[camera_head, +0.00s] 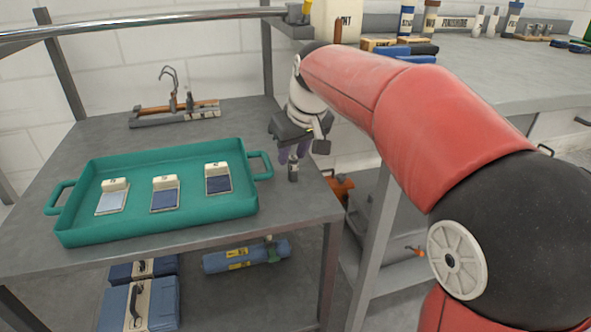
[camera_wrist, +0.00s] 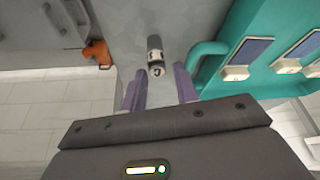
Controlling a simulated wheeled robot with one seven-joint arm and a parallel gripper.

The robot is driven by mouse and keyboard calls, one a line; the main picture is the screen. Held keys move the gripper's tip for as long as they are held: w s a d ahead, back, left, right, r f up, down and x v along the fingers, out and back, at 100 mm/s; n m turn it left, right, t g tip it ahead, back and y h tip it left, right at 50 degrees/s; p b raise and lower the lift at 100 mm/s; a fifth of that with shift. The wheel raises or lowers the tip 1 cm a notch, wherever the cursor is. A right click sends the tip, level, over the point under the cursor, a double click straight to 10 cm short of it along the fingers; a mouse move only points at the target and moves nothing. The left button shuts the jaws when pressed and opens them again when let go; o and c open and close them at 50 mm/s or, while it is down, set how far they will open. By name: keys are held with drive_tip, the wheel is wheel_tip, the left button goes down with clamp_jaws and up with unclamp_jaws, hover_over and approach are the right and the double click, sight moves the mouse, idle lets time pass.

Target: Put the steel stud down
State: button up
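The steel stud (camera_head: 293,171) is a small dark grey cylinder standing upright on the grey table, just right of the teal tray. In the wrist view the stud (camera_wrist: 155,56) shows a pale marked end and a pale band. My gripper (camera_head: 293,152) is just above and around the stud's upper end, pointing down. In the wrist view the purple fingers of my gripper (camera_wrist: 160,87) are spread, with clear gaps on both sides of the stud. I see no finger touching it.
The teal tray (camera_head: 152,229) holds several slide-like plates with white labelled blocks. Its right handle is close to my gripper. The table's (camera_head: 262,222) right edge is near the stud. An orange object (camera_head: 340,187) is lower, beyond that edge.

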sight(294, 159)
drive_tip(key=x, duration=0.4)
drive_tip(key=shift+s+d+f, duration=0.25)
drive_tip(key=shift+f, duration=0.15)
clamp_jaws()
wheel_tip(294, 159, up, 20)
drive_tip(key=p, duration=0.3)
drive_tip(key=shift+p, duration=0.35)
